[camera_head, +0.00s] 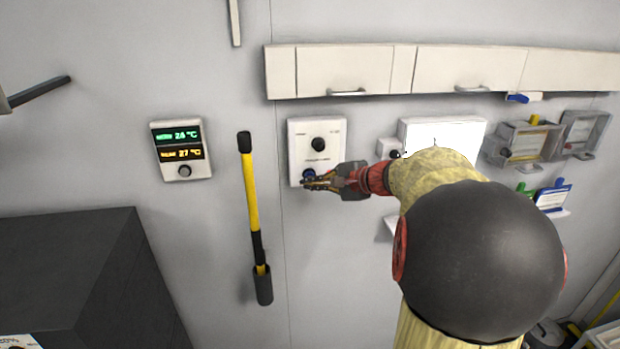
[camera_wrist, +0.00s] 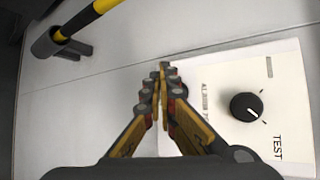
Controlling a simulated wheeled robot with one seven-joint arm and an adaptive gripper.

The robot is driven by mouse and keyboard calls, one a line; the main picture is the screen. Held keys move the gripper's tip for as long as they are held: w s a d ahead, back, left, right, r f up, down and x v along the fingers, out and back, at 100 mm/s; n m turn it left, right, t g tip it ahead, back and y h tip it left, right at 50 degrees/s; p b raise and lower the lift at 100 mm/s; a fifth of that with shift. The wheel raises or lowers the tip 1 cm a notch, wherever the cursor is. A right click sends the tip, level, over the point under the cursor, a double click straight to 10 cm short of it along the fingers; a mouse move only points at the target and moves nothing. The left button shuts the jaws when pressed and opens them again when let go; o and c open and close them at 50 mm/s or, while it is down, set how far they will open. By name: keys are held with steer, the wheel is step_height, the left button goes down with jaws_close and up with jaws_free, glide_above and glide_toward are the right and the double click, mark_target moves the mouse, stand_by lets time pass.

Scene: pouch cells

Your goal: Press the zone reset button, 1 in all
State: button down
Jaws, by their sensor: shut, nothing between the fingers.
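The fingers partly cover the button. In the wrist view the shut fingertips (camera_wrist: 163,68) lie at the edge of the panel (camera_wrist: 285,85). The knob (camera_wrist: 246,107) shows there, with lettering that reads "TEST".
A yellow and black pole (camera_head: 251,190) hangs in a holder left of the panel. A temperature display (camera_head: 181,150) is further left. White cabinets (camera_head: 345,70) run above. A dark block (camera_head: 75,265) stands at lower left. Clear racks (camera_head: 530,142) are at right.

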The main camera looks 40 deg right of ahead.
steer(key=shift+w+d, duration=0.1)
stand_by(0.7)
steer(key=shift+w+d, duration=0.15)
steer(key=shift+w, duration=0.1)
steer(key=shift+w+d+b, duration=0.25)
steer(key=shift+w+b, duration=0.1)
steer(key=shift+w, duration=0.1)
stand_by(0.9)
steer(key=shift+s, duration=0.1)
stand_by(0.3)
steer(key=shift+s+a+b, duration=0.45)
steer(key=shift+s+b, duration=0.05)
steer(key=shift+s, duration=0.2)
steer(key=s+a, duration=0.1)
steer(key=s+b, duration=0.1)
steer(key=s+a, duration=0.1)
steer(key=s, duration=0.1)
steer(key=shift+s+a+b, duration=0.1)
steer(key=shift+a+b, duration=0.25)
steer(key=shift+b, duration=0.05)
stand_by(0.7)
